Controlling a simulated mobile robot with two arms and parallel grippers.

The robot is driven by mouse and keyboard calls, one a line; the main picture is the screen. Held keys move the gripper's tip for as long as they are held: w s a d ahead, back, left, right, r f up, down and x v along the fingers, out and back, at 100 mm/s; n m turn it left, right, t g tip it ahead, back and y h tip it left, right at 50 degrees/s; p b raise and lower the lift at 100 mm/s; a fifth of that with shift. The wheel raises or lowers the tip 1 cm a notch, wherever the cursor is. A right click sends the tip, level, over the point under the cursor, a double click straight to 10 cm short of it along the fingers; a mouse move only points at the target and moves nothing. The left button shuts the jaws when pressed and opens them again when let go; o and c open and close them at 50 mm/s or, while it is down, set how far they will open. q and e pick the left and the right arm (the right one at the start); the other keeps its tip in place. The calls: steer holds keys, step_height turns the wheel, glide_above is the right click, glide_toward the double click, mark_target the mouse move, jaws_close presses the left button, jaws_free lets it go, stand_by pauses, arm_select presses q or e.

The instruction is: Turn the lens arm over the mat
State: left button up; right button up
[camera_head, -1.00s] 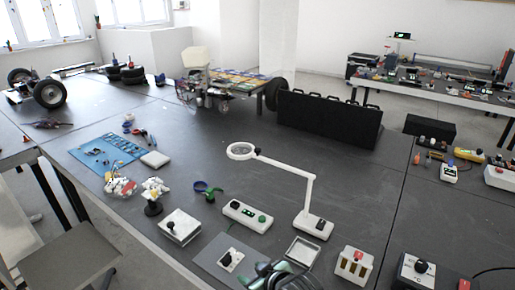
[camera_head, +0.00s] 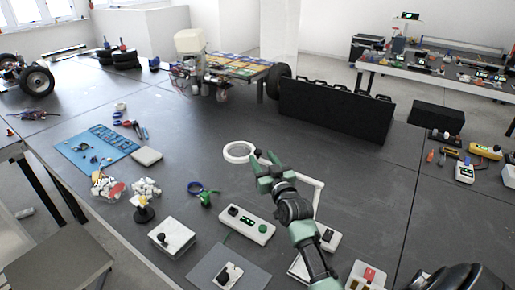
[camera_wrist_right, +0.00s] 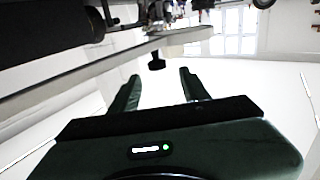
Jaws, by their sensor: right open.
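The white lens arm reaches from its upright post (camera_head: 317,195) toward the left, ending in a round ring lens (camera_head: 239,152) over bare table. A black knob (camera_head: 258,153) sits where the ring joins the arm. My right gripper (camera_head: 265,163) is open beside that knob, and its arm hides part of the lens arm and base. In the right wrist view the knob (camera_wrist_right: 157,61) shows ahead, between the open fingers (camera_wrist_right: 160,88), apart from them. A grey mat (camera_head: 210,262) lies at the front edge; a blue mat (camera_head: 97,147) lies left. My left gripper is not in view.
A white control box (camera_head: 247,224) with a green knob stands between the grey mat and the lens arm. A black case (camera_head: 335,110) stands behind; the table between is clear.

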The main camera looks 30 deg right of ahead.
mark_target(260, 154)
steer(key=x, duration=0.4)
steer(key=shift+w+d+f, duration=0.25)
steer(key=shift+w+f, duration=0.05)
steer(key=shift+w+r, duration=0.1)
steer(key=shift+w, duration=0.35)
steer(key=shift+d, duration=0.1)
steer(key=c, duration=1)
jaws_close()
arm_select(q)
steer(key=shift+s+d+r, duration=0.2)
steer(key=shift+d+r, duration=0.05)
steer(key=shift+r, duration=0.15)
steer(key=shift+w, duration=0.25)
